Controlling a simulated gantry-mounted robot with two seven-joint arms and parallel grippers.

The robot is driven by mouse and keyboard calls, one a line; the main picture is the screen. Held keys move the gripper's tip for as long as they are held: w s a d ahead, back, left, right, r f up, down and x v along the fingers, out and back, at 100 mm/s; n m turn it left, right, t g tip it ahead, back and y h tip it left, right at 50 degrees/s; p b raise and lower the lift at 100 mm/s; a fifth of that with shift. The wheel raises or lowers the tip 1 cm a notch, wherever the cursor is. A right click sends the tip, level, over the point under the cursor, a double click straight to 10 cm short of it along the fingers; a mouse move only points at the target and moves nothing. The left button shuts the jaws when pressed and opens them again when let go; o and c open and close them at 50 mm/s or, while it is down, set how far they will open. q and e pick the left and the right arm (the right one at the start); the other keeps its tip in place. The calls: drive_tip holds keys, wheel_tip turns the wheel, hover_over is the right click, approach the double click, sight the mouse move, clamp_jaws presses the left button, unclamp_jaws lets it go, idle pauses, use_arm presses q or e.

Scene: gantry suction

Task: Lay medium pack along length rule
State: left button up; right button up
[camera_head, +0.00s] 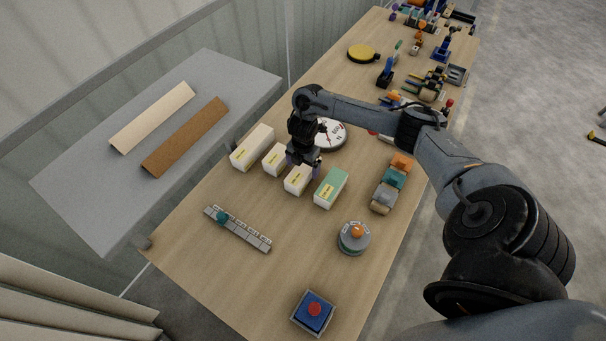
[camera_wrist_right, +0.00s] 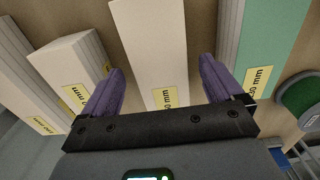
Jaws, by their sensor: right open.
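Several packs stand in a row on the wooden table: a long white pack (camera_head: 252,148), a small white pack (camera_head: 275,160), another white pack (camera_head: 298,181) and a green-topped pack (camera_head: 330,189). Yellow labels in mm are only partly legible, so I cannot tell which is the medium one. The grey length rule (camera_head: 248,234) with a teal piece lies in front of the row. My right gripper (camera_head: 303,168) is open over the third pack. In the right wrist view its purple fingers (camera_wrist_right: 161,72) are either side of that white pack (camera_wrist_right: 153,45), with gaps showing. My left gripper is out of view.
A round white dial (camera_head: 331,134) stands behind the gripper. A toy truck (camera_head: 391,183), a grey round device with an orange knob (camera_head: 354,237) and a red button on a blue box (camera_head: 313,311) are nearby. The table around the rule is clear.

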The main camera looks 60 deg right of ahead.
sight(303, 168)
drive_tip(key=shift+f, duration=2)
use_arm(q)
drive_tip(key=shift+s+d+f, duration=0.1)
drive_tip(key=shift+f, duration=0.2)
use_arm(e)
drive_tip(key=c, duration=1.3)
drive_tip(key=shift+r, duration=0.2)
